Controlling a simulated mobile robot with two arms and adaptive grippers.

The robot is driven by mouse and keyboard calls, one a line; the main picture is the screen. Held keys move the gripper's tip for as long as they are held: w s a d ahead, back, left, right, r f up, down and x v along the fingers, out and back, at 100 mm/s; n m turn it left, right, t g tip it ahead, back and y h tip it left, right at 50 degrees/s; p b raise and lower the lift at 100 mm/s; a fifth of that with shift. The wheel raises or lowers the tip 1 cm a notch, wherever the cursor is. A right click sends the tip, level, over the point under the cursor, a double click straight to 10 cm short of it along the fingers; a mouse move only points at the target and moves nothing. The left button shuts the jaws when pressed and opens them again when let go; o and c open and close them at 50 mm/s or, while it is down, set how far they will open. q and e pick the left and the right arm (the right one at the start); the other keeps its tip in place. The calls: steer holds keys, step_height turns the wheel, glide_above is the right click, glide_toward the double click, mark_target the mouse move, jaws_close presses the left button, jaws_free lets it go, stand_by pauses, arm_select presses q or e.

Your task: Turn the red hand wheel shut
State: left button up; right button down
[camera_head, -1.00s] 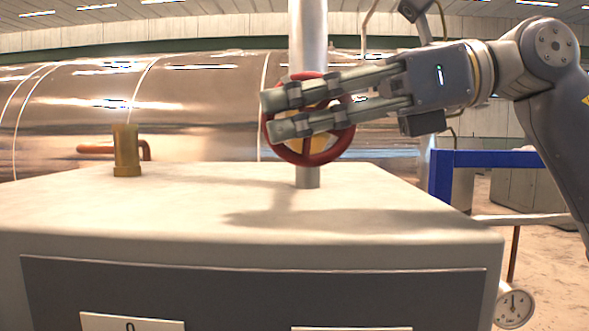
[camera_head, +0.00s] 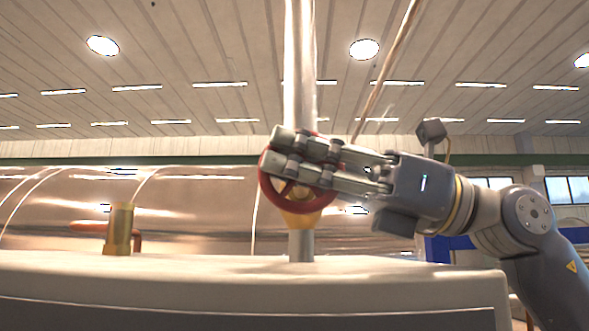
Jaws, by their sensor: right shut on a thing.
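The red hand wheel (camera_head: 270,201) is mounted upright on a pale vertical pipe (camera_head: 301,65), with a yellow hub part (camera_head: 300,218) behind it. My right gripper (camera_head: 272,152) reaches in from the right across the upper part of the wheel. Its two fingers are shut on the wheel and slope down to the right toward the wrist. They hide much of the wheel's upper and right side. My left gripper is not in view.
The pipe rises behind a pale box-like housing (camera_head: 200,272). A brass fitting (camera_head: 118,230) stands at the left on it. A large shiny cylinder (camera_head: 200,200) lies behind. A blue frame (camera_head: 435,247) shows at the right, behind my arm.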

steer(key=shift+r, duration=0.15)
steer(key=c, duration=1.8)
jaws_free()
steer(key=shift+o, duration=0.8)
steer(key=v, duration=1.2)
